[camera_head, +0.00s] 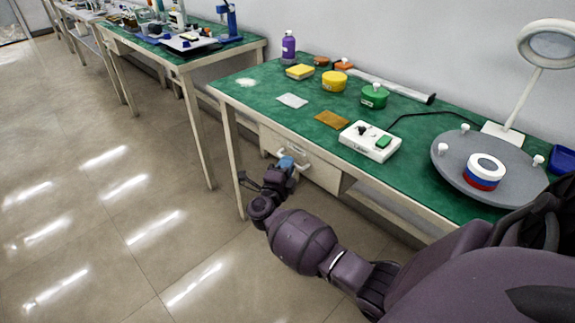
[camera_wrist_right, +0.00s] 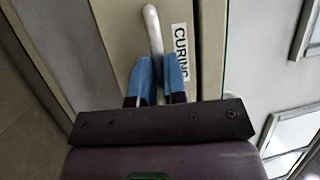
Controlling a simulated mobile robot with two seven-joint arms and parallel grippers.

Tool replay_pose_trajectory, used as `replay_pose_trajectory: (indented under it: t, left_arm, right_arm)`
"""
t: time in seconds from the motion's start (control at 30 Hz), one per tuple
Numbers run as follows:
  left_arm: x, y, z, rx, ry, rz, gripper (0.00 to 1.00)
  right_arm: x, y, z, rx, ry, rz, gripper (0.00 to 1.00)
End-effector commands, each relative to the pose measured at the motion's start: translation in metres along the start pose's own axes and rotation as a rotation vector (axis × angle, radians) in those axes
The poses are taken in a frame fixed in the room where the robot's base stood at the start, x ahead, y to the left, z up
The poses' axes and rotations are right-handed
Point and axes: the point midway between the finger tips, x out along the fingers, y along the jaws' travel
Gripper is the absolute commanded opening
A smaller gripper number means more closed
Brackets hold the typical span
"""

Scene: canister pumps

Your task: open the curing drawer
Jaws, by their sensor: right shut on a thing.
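The curing drawer (camera_head: 315,172) is the pale drawer under the front edge of the green-topped bench, and its front looks close to flush with the frame. In the right wrist view a label reading "CURING" (camera_wrist_right: 181,55) is on the drawer front, beside the white bar handle (camera_wrist_right: 152,28). My right gripper (camera_wrist_right: 158,75) has its blue fingers shut on the handle, near one end of it. In the head view the right gripper (camera_head: 287,165) is at the drawer handle (camera_head: 300,160). My left gripper is not in view.
The green bench (camera_head: 225,86) carries a white device (camera_head: 369,141), a grey turntable (camera_head: 450,165) with a striped roll, several coloured containers and a lamp (camera_head: 548,45). A second bench (camera_head: 185,60) stands further left. The tiled floor before the drawer is clear.

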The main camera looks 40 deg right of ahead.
Motion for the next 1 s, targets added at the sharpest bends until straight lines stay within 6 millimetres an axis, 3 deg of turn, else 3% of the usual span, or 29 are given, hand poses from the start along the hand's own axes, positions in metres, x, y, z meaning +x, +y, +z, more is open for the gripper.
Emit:
replay_pose_trajectory:
  t: [0.27, 0.7, 1.0]
  left_arm:
    - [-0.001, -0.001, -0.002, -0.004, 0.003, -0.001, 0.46]
    - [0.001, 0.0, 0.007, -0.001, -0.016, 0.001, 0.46]
    - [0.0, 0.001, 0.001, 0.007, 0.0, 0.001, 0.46]
  right_arm:
    - [-0.041, -0.008, 0.017, 0.003, -0.002, 0.005, 0.0]
    - [-0.14, -0.025, 0.057, -0.001, 0.0, 0.006, 0.0]
    - [-0.169, -0.032, 0.07, -0.001, 0.0, 0.002, 0.0]
